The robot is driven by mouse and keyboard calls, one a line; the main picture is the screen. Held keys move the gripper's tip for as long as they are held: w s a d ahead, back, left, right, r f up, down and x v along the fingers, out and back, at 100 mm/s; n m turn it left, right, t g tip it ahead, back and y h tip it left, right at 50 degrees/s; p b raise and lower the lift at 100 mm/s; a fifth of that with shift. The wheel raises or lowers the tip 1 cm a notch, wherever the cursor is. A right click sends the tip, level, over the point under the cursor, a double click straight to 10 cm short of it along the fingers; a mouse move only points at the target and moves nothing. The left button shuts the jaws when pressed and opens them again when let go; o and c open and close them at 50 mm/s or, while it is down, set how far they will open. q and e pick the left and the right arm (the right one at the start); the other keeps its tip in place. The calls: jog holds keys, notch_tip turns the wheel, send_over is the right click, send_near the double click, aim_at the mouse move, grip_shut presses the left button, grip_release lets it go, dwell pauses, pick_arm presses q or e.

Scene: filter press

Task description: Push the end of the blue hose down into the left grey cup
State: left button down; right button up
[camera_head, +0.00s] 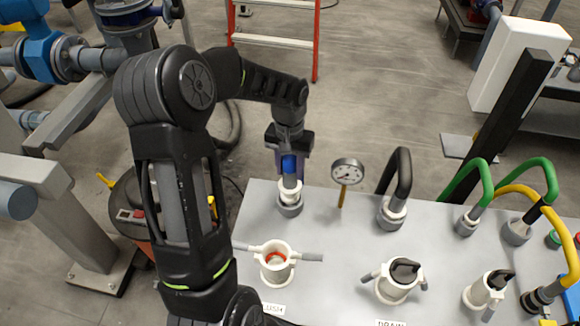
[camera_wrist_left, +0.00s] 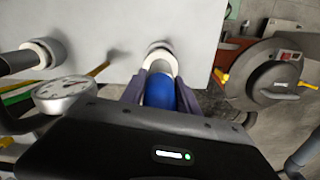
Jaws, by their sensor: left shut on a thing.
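The blue hose (camera_head: 289,163) is held upright by my left gripper (camera_head: 291,168) over the back left of the grey panel. Its grey lower end goes down to a white collar at the left grey cup (camera_head: 289,209). In the left wrist view the blue hose (camera_wrist_left: 159,91) lies between the two fingers of the left gripper (camera_wrist_left: 160,88), with the pale rim of the cup (camera_wrist_left: 160,52) just past it. I cannot tell how deep the end sits in the cup. The right gripper is not in view.
A pressure gauge (camera_head: 347,172) stands close right of the cup, then a black hose (camera_head: 403,167) and green hoses (camera_head: 466,178) in other cups. A white open fitting with side handles (camera_head: 276,264) is in front on the panel (camera_head: 340,235). A dark round drum (camera_wrist_left: 272,75) stands beside the panel.

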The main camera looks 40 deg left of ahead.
aim_at(290, 160)
pick_arm(q)
jog(key=shift+f+b, duration=1.75)
jog(key=shift+f, duration=0.55)
jog(key=c, duration=0.8)
grip_release()
jog(key=shift+r, duration=0.25)
notch_tip(290, 160, up, 7)
jog(key=shift+r+b, duration=0.2)
jog(key=shift+b, duration=0.2)
